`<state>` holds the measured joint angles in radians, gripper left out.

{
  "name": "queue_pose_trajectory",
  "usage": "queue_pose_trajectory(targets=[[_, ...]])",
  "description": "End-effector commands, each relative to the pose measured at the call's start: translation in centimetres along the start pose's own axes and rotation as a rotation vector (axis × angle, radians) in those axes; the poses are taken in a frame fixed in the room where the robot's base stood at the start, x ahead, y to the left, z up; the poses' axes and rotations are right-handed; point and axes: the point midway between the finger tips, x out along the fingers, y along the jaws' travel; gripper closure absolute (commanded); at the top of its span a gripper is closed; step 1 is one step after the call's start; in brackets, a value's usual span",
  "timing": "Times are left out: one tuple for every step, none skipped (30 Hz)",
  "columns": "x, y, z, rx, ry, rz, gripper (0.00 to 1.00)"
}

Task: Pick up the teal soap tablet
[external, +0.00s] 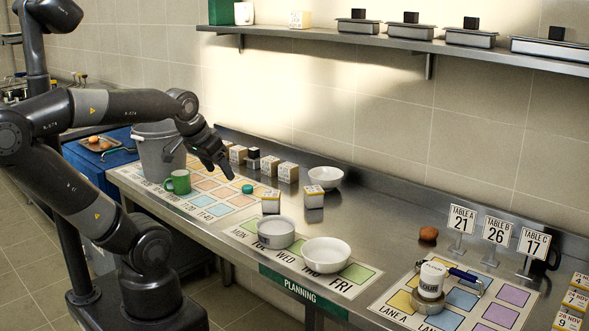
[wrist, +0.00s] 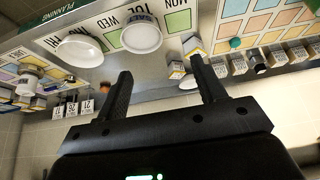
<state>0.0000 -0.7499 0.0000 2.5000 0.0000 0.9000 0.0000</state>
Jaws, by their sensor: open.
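The teal soap tablet (external: 248,189) is a small round disc lying on the printed mat with times on the steel counter, to the right of the green mug. In the wrist view the teal soap tablet (wrist: 235,43) shows at the upper right, outside the span of the fingers. My gripper (external: 225,170) is above the counter, up and to the left of the tablet in the external view, and apart from it. Its two fingers are spread with nothing between them in the wrist view (wrist: 160,68).
Several small boxes (external: 288,172) line the back. A box (external: 271,201) and white bowls (external: 326,254) stand to the right. A wall shelf (external: 380,38) runs above.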

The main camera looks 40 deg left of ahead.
Motion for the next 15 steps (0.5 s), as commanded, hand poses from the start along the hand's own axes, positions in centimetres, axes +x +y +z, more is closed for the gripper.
queue_pose_trajectory(targets=[[0.0, 0.0, 0.0, 0.0, 0.0, 0.0, 0.39], [0.0, 0.0, 0.0, 0.0, 0.0, 0.0, 0.39], [0.0, 0.0, 0.0, 0.0, 0.0, 0.0, 0.39], [0.0, 0.0, 0.0, 0.0, 0.0, 0.0, 0.39], [0.0, 0.0, 0.0, 0.0, 0.0, 0.0, 0.39], [0.0, 0.0, 0.0, 0.0, 0.0, 0.0, 0.39], [0.0, 0.0, 0.0, 0.0, 0.0, 0.0, 0.39], [0.0, 0.0, -0.1, 0.0, -0.002, -0.001, 0.39], [0.0, -0.1, -0.4, -0.001, -0.004, -0.002, 0.39], [0.0, -0.2, -0.6, -0.002, -0.008, -0.003, 0.39], [0.1, -0.3, -1.0, -0.002, -0.013, -0.005, 0.39], [0.1, -0.5, -1.6, -0.004, -0.022, -0.008, 0.39], [0.2, -0.7, -2.1, -0.005, -0.03, -0.011, 0.39], [0.3, -0.9, -2.7, -0.006, -0.039, -0.014, 0.39], [0.5, -1.2, -3.7, -0.008, -0.053, -0.018, 0.39]])
